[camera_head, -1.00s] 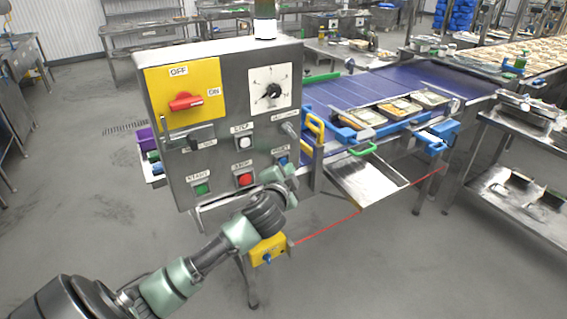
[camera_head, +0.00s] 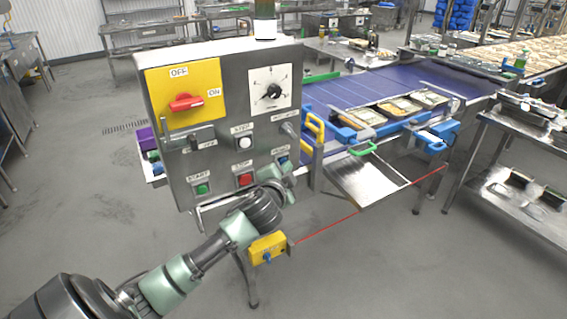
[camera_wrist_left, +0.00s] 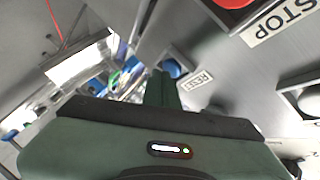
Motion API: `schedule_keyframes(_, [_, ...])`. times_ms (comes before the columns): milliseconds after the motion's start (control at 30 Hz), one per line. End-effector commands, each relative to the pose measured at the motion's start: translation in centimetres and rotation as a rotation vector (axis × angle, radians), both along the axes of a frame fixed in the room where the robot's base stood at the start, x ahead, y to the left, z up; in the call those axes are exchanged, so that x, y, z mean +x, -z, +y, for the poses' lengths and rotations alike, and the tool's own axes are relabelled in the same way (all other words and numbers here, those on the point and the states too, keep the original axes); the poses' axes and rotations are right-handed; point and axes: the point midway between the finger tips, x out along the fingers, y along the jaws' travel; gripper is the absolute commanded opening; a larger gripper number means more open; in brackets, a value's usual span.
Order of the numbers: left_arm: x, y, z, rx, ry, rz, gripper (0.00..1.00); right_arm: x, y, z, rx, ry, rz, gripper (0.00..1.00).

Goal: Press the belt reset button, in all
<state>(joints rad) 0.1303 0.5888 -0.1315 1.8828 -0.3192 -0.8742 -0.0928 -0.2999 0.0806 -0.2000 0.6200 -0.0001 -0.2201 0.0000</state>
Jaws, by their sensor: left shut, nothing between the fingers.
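The grey control panel (camera_head: 222,120) stands upright in the head view. Its blue reset button (camera_head: 282,160) is at the lower right corner, under a small label. My left gripper (camera_head: 287,170) is shut and empty, right in front of that corner, partly covering it. In the left wrist view the gripper's shut fingers (camera_wrist_left: 164,88) point at the blue button (camera_wrist_left: 173,68), beside the RESET label (camera_wrist_left: 196,81). The tips overlap the button's lower edge in this view; I cannot tell if they touch it. My right gripper is not in view.
The red stop button (camera_head: 245,180) and green start button (camera_head: 202,189) are to the left on the panel. A yellow switch box (camera_head: 268,247) hangs below. The blue conveyor belt (camera_head: 345,93) with trays runs behind, and a metal chute (camera_head: 365,182) juts out to the right.

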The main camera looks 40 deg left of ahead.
Motion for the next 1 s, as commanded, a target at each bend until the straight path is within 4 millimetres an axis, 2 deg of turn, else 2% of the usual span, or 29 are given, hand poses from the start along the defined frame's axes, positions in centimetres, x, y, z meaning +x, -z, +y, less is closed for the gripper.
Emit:
schedule_keyframes(733, [0.23,-0.02,0.63,0.0,-0.001,0.0,0.0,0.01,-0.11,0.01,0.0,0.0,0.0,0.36])
schedule_keyframes(1000, [-0.13,0.01,-0.29,-0.001,-0.001,0.001,0.0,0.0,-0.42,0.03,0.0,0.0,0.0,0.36])
